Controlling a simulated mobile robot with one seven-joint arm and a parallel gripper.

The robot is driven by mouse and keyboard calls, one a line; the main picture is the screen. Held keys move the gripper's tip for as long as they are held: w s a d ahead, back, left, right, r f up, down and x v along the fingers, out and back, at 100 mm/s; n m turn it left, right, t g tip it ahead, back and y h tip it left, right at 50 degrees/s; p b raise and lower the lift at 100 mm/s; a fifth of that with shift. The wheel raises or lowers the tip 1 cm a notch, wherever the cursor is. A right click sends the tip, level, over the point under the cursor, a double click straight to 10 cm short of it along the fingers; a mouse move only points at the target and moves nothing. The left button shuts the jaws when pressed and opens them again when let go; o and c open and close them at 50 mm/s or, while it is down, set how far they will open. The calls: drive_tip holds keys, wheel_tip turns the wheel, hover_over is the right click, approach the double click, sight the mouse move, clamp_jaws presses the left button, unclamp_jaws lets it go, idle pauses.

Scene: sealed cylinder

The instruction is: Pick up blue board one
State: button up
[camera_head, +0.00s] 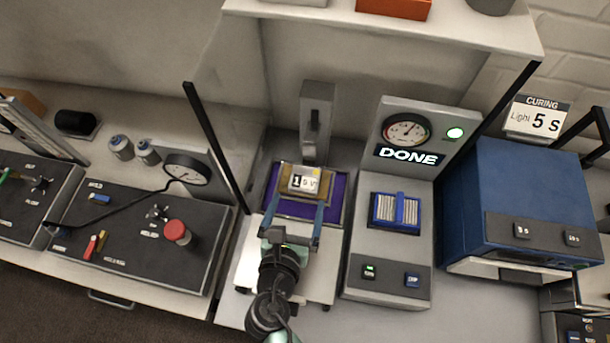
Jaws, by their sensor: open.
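A small block with a white label reading "1" (304,184) sits on a brown and yellow piece (283,183) in the middle of the picture. Under it lies a flat purple-blue plate (334,190), on the stand below a grey upright column. I cannot tell for certain which of these is blue board one. My gripper (297,200) reaches in from the front. Its two bluish fingers are apart, over the near part of the plate, one towards each side of the labelled block. Nothing shows between them; contact with the plate cannot be told.
To the right, a grey machine (391,262) shows "DONE" and holds a blue slatted rack (397,212). A blue curing box (530,190) stands further right. A black control panel (130,238) with a red knob is left. A dark post (216,146) and overhead shelf (390,30) frame the stand.

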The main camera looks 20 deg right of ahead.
sight(305, 179)
drive_tip(key=shift+x, duration=0.75)
drive_tip(key=shift+w+d+p, duration=0.35)
drive_tip(key=shift+w+d, duration=0.05)
drive_tip(key=shift+w, duration=0.15)
drive_tip(key=x, duration=0.4)
drive_tip(key=shift+p, duration=0.35)
drive_tip(key=shift+r, duration=0.1)
drive_tip(key=c, duration=1.3)
